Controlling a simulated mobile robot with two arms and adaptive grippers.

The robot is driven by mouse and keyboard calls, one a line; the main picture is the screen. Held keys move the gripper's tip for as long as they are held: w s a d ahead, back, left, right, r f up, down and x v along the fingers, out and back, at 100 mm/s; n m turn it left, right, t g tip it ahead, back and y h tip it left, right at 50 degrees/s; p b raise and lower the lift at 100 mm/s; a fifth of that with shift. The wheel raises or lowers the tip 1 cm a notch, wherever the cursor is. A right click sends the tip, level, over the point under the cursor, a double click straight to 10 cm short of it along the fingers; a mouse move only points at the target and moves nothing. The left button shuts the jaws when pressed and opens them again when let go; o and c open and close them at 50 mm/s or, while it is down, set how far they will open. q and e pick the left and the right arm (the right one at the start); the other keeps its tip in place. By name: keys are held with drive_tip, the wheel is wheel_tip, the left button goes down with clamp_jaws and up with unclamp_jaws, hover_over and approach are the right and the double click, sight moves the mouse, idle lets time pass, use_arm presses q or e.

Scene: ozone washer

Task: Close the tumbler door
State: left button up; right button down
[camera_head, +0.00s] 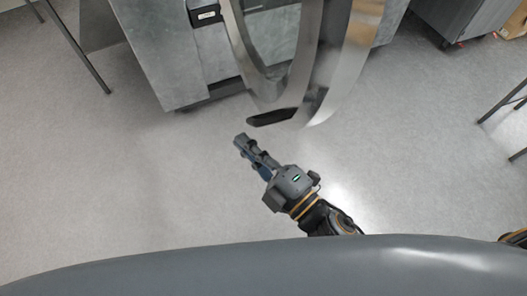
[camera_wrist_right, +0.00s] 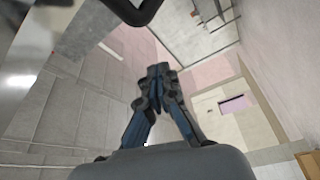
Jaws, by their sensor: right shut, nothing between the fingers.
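The tumbler door (camera_head: 345,60) is a shiny metal ring at the top of the head view. It stands open, swung out from the grey washer (camera_head: 165,50). A dark handle-like piece (camera_head: 271,117) is at its lower edge. My right gripper (camera_head: 241,141) is shut and empty, below and left of this dark piece, apart from it in the picture. In the right wrist view the closed fingertips (camera_wrist_right: 158,72) point into free space, and a black loop (camera_wrist_right: 136,14), likely the handle, shows at the top edge. My left gripper is not in view.
Grey floor (camera_head: 110,180) is clear left of my right arm. A thin dark stand leg (camera_head: 75,45) is at upper left. A grey cabinet (camera_head: 465,18) is at upper right, with dark legs (camera_head: 503,100) at the right edge.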

drive_tip(key=shift+w+d+f+p, duration=0.2)
drive_tip(key=shift+w+d, duration=0.1)
drive_tip(key=shift+w, duration=0.3)
drive_tip(key=shift+w+d+f+p, duration=0.15)
drive_tip(key=shift+w+d+p, duration=0.15)
drive_tip(key=shift+w, duration=0.25)
drive_tip(key=shift+w+d+f+p, duration=0.15)
drive_tip(key=shift+w+d, duration=0.2)
drive_tip(key=shift+w, duration=0.25)
